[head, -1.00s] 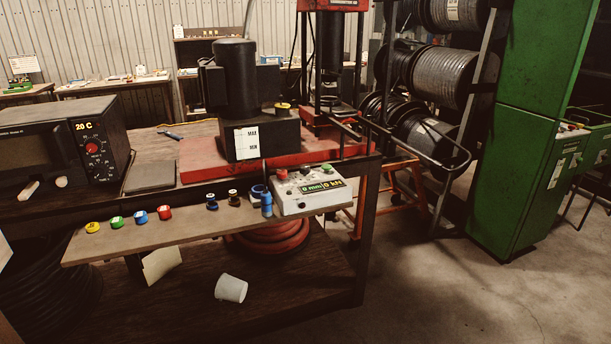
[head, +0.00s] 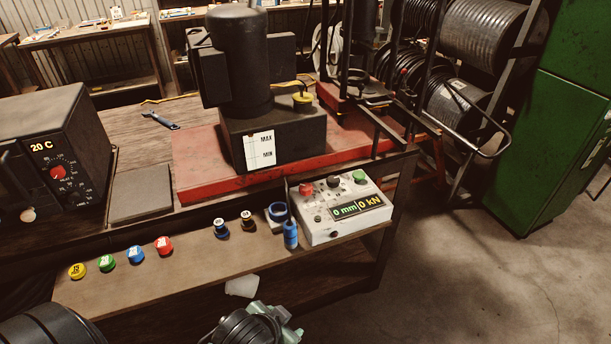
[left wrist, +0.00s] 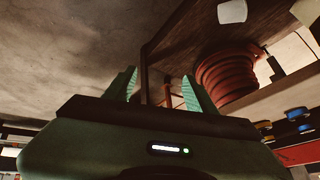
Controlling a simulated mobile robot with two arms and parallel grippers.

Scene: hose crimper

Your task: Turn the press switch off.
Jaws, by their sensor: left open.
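The press control box (head: 318,228) is light grey and sits at the right end of the bench's front ledge in the head view. Its top carries a red button (head: 305,188), a black knob (head: 333,181) and a green button (head: 359,177). A small black switch (head: 334,234) is on its lower front part. Its display (head: 357,208) reads 0 mm and 0 kN. My left gripper (left wrist: 160,85) is open and empty in the left wrist view. Part of my arm shows at the bottom of the head view, below the ledge and apart from the box. My right gripper is out of view.
Blue fittings (head: 290,235) stand close left of the box. Coloured caps (head: 136,255) line the ledge (head: 190,280). The red press base (head: 200,165) lies behind. A red hose coil (left wrist: 225,75) and white cup (left wrist: 232,11) are on the lower shelf. Floor to the right is open.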

